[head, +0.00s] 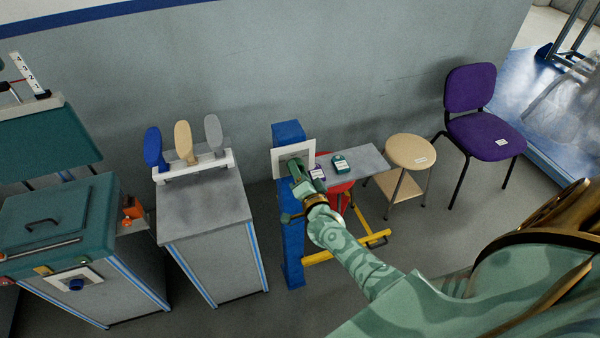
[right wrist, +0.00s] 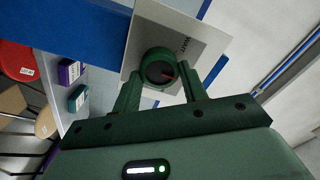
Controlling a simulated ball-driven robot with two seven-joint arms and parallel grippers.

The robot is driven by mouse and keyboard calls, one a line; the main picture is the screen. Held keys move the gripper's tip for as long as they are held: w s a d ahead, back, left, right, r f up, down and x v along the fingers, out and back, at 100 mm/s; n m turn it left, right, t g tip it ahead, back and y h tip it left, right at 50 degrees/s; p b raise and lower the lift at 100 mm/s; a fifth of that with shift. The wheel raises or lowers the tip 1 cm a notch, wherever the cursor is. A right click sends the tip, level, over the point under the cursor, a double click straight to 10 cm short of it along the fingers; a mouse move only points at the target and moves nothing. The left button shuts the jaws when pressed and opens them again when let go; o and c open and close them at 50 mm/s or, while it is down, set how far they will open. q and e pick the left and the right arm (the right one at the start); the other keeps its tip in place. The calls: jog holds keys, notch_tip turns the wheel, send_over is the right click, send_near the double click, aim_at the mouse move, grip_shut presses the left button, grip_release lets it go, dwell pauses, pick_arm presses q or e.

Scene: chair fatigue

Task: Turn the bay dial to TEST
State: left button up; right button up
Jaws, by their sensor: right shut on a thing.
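My left gripper is not in view.
A grey shelf with a green box (head: 341,164) and a purple box (head: 317,172) stands beside the post, near a red stool (head: 340,187). A beige stool (head: 410,150) and purple chair (head: 482,125) stand right. A grey cabinet (head: 205,215) and another blue knob (head: 76,284) are left.

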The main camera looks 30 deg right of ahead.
jog(key=o, duration=1)
jog(key=shift+f, duration=0.1)
jog(key=p+v, duration=0.2)
jog(key=v, duration=1.4)
jog(key=shift+s, duration=0.1)
jog(key=s+a+f+n+g+y+b, duration=0.1)
jog(key=s+a+f+n+g+y, duration=0.2)
jog(key=f, duration=0.5)
jog(key=s+a+f+n+g, duration=0.1)
jog(key=s+f+n+g, duration=0.2)
jog(key=s+f+n, duration=0.4)
jog(key=s+a+f+n+g+y+b, duration=0.1)
jog(key=s+a+f+g+y, duration=0.15)
jog(key=f, duration=0.65)
jog(key=s+d+f+n+g+b, duration=0.1)
jog(key=s+f+n+g+b, duration=0.2)
jog(key=s+f, duration=0.5)
jog(key=s+d+f+n+g+h+b, duration=0.1)
jog(key=s+f+n+g+b, duration=0.2)
jog(key=s, duration=1.3)
notch_tip(320, 180, down, 5)
jog(key=shift+f+n+g, duration=0.1)
jog(key=shift+n+g, duration=0.3)
jog(key=shift+g, duration=0.65)
